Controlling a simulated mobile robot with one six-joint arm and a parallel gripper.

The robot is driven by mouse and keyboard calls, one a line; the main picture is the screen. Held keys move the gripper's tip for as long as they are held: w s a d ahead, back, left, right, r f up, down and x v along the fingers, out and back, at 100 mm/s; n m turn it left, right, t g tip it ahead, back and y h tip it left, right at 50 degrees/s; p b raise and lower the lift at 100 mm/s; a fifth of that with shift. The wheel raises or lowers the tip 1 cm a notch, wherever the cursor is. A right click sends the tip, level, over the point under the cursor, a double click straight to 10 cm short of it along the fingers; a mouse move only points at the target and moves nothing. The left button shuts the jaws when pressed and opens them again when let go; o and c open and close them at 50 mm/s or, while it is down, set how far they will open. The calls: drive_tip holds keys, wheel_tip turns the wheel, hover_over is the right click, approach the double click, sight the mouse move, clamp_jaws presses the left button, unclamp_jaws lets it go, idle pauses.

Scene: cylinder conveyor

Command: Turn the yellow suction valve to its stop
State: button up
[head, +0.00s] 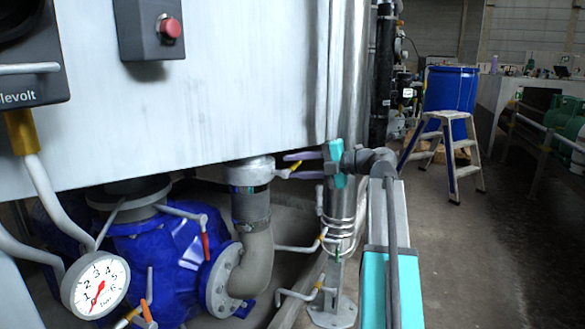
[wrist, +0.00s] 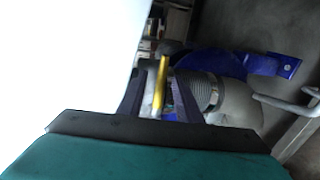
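The yellow suction valve handle (head: 284,173) sits on the grey pipe fitting (head: 250,172) under the tank, and most of it is hidden behind my gripper in the head view. In the wrist view the yellow handle (wrist: 162,82) stands as a narrow upright bar. My gripper (head: 288,165) reaches left towards the fitting with its fingers apart, one above the other. In the wrist view the fingers of my gripper (wrist: 160,88) lie on either side of the yellow handle, with a visible gap on each side.
The white tank wall (head: 220,90) hangs close above my gripper. A ribbed hose and grey elbow (head: 258,258) run below the fitting to a blue pump (head: 160,260). A steel post (head: 340,210) stands beside my gripper. A step stool (head: 445,145) and blue barrel (head: 450,88) stand far right.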

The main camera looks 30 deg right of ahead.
drive_tip(key=p+v, duration=0.5)
drive_tip(key=v, duration=0.8)
drive_tip(key=shift+s+d, duration=0.2)
drive_tip(key=shift+d, duration=0.1)
drive_tip(key=shift+s, duration=0.15)
